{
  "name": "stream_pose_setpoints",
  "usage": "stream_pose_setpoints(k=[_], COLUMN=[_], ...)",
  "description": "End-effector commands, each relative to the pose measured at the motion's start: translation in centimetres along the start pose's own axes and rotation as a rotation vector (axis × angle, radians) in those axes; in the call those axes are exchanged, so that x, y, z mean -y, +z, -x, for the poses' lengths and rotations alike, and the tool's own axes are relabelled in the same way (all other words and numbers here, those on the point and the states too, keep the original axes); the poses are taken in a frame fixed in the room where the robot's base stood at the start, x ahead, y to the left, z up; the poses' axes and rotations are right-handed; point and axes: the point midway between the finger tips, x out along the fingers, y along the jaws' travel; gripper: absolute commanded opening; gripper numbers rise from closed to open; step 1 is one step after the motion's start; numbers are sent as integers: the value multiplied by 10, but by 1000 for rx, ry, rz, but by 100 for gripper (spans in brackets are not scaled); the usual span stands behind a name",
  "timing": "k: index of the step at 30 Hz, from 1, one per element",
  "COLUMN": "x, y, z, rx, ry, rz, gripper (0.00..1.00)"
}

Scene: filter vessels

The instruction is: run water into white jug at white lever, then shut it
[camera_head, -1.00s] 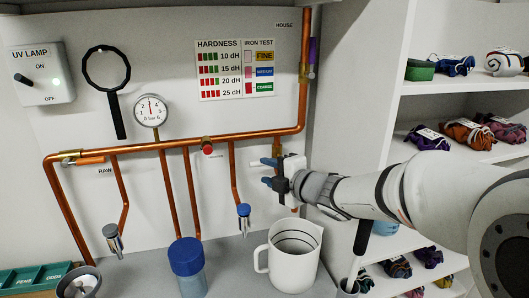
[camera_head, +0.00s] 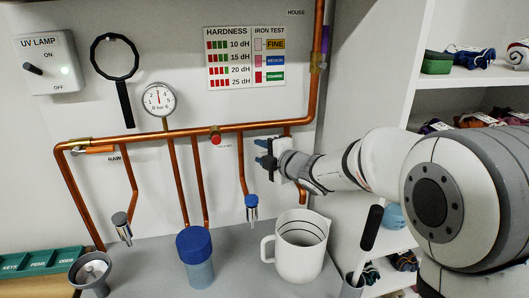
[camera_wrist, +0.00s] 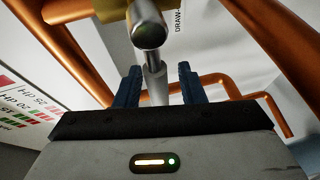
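The white jug (camera_head: 298,259) stands upright on the grey counter below the pipework, with its handle to the left. Its visible inside is white with dark lines, and I see no water in it. My gripper (camera_head: 263,153) is up against the panel pipework, above and slightly left of the jug. Its blue fingers (camera_wrist: 157,84) are apart, with a silver stem (camera_wrist: 156,85) seen between them; contact is unclear. A round-ended silver part (camera_wrist: 149,30) is close above.
A blue-capped tap (camera_head: 251,207) hangs left of the jug. A blue-lidded container (camera_head: 195,258) stands further left. A red knob (camera_head: 215,135) and gauge (camera_head: 158,99) are on the pipework. A dark-handled tool (camera_head: 371,228) stands right of the jug.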

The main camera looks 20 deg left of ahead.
Motion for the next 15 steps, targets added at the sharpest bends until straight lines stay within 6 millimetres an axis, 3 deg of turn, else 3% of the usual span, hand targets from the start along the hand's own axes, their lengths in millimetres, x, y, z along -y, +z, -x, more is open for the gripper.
stream_pose_setpoints(k=[3, 15], x=[0, 0], y=[0, 1], z=[0, 1], rx=[0, 1], ry=[0, 0], rz=[0, 0], gripper=[35, 2])
